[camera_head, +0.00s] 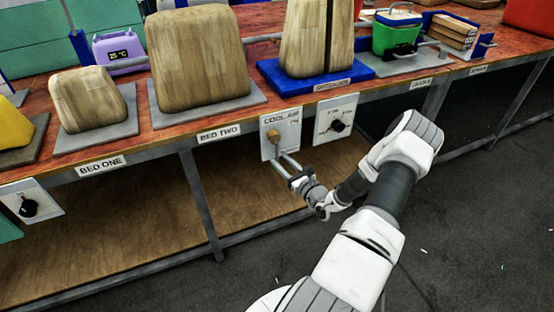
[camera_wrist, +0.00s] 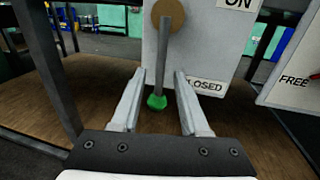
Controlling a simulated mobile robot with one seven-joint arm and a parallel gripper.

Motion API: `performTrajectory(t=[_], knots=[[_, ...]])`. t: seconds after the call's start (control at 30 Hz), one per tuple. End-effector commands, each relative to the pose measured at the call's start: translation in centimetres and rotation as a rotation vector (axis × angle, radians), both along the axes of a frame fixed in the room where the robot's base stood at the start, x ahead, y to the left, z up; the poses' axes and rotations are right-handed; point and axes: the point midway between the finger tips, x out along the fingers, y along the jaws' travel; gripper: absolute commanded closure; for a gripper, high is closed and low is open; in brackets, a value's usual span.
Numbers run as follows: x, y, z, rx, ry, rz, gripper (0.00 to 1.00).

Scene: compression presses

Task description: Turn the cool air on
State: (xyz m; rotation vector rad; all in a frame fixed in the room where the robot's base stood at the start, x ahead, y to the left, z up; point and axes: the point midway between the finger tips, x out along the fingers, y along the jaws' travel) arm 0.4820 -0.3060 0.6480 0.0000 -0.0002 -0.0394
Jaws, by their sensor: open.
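The white COOL AIR panel (camera_head: 267,150) hangs on the table's front edge, below and right of the BED TWO label. Its valve has a round brass-coloured hub (camera_wrist: 168,13) and a grey lever that hangs almost straight down to a green tip (camera_wrist: 157,102). In the wrist view the panel (camera_wrist: 210,50) reads ON at upper right and CLOSED lower down, near the lever's lower part. My gripper (camera_head: 281,159) is open in front of the panel. In the wrist view its fingers (camera_wrist: 160,76) lie on either side of the lever; contact is not visible.
A second white panel with a black knob (camera_head: 338,126) hangs just right of it; its edge, reading FREE, shows in the wrist view (camera_wrist: 295,80). A metal table leg (camera_head: 200,205) stands to the left. A wooden lower shelf (camera_head: 120,240) runs below the tabletop.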

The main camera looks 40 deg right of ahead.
Motion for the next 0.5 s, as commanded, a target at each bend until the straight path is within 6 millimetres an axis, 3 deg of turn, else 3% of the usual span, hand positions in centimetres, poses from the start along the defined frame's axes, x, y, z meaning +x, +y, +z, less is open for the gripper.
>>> performTrajectory(t=[0.2,0.5], knots=[[2.7,-0.1,-0.1,-0.001,0.000,0.001,0.55],[3.3,-0.1,0.1,0.000,0.000,-0.001,0.55]])
